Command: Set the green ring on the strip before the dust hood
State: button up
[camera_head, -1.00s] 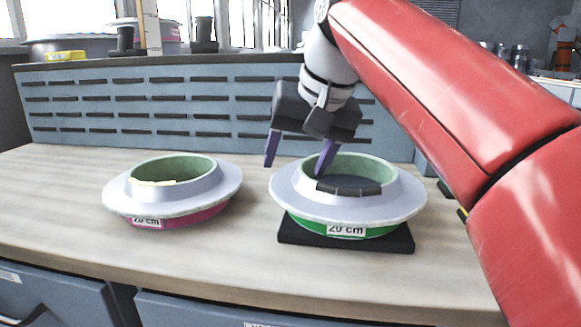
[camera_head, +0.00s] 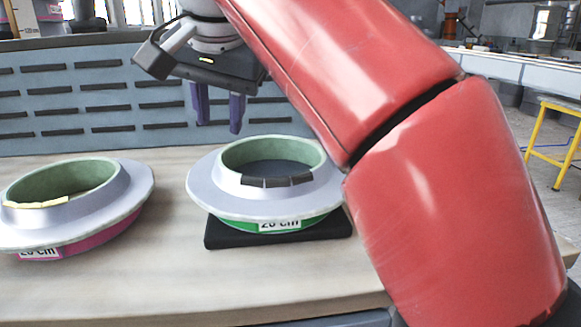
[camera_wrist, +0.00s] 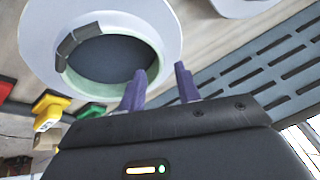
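The green-banded ring (camera_head: 265,208) is a pale grey flanged mould with a green inner wall, dark tabs on its rim and a "20 cm" label. It sits on a black square pad (camera_head: 225,238) on the bench and also shows in the wrist view (camera_wrist: 160,32). My gripper (camera_head: 218,117) has two purple fingers, apart and empty, above and behind the ring's far left rim. The fingers also show in the wrist view (camera_wrist: 158,85). A slatted blue-grey panel (camera_head: 60,105), perhaps the dust hood, stands along the back. I cannot make out a separate strip before it.
A similar ring with a pink band (camera_head: 95,238) and a yellow piece on its rim lies to the left. Bare wooden bench (camera_head: 150,285) lies in front and between the rings. A yellow stool (camera_head: 555,140) stands off the bench at right.

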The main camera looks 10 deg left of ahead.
aim_at(223, 153)
jog(key=b+x, duration=0.1)
jog(key=x, duration=0.6)
jog(key=shift+d+b, duration=0.1)
jog(key=shift+b, duration=0.25)
grip_shut()
